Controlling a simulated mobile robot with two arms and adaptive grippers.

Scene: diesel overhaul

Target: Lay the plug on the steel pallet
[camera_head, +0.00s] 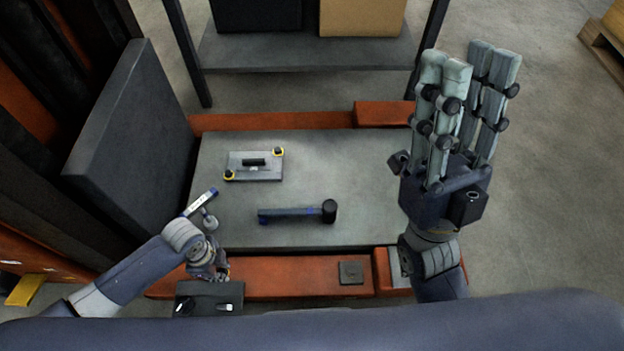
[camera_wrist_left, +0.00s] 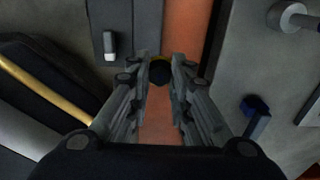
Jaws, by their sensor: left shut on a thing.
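The plug (camera_wrist_left: 158,72), dark with a yellow rim, sits between the fingertips of my left gripper (camera_wrist_left: 160,68) in the left wrist view. That gripper is shut on it. In the head view my left gripper (camera_head: 220,272) is at the front left, over the orange front rail, and mostly hides the plug; only a bit of yellow shows. The steel pallet (camera_head: 300,190) is the wide grey deck with orange rails in the middle. My right gripper (camera_head: 472,62) is raised at the right with its fingers apart, empty.
On the deck lie a grey plate with yellow-black knobs (camera_head: 250,172), a black-headed hammer (camera_head: 290,214) and a T-shaped tool with blue ends (camera_head: 201,203). A dark panel (camera_head: 135,150) stands left. The deck's right half is mostly clear.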

